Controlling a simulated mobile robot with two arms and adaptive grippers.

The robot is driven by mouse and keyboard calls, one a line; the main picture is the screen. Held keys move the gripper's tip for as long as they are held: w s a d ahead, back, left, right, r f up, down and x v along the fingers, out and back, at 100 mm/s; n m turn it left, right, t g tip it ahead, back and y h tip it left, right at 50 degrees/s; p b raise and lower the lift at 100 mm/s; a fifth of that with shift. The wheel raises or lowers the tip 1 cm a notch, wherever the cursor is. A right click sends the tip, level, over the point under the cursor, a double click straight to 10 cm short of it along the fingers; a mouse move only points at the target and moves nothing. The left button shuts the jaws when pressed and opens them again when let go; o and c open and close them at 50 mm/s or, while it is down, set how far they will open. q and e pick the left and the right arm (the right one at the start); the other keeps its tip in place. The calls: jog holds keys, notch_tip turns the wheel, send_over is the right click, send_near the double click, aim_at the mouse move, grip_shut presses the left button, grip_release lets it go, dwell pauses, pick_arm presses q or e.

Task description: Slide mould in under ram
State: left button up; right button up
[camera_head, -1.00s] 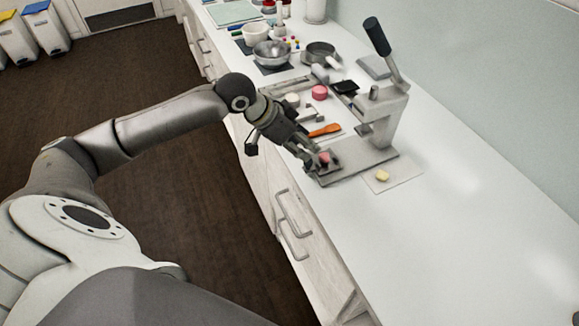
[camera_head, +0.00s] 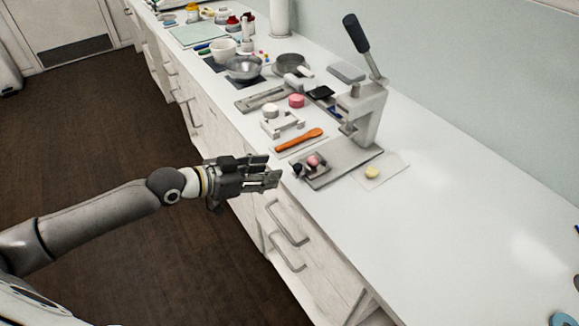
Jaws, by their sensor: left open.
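The mould (camera_head: 318,170) is a small dark grey tray with a pink piece (camera_head: 313,161) in it and a black knob at its left end. It sits on the front left part of the press's grey base plate (camera_head: 350,157). The press (camera_head: 368,113) is light grey, with its dark-handled lever (camera_head: 357,34) raised. The ram (camera_head: 349,127) hangs over the base, to the right of and behind the mould. My left gripper (camera_head: 274,175) is open and empty, just left of the mould at the counter's front edge, apart from it. My right gripper is not in view.
An orange spatula (camera_head: 300,141) and a white rack (camera_head: 282,124) lie behind the mould. A yellow piece (camera_head: 372,172) rests on a white sheet right of the press. Bowls (camera_head: 243,67) stand farther back. The counter's right side is mostly clear.

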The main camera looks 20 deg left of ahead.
aim_at(295, 167)
pick_arm(q)
jog(key=p+x, duration=0.1)
jog(key=x, duration=0.7)
jog(key=shift+w+d, duration=0.1)
jog(key=shift+w, duration=0.05)
jog(key=shift+c, duration=0.7)
grip_shut()
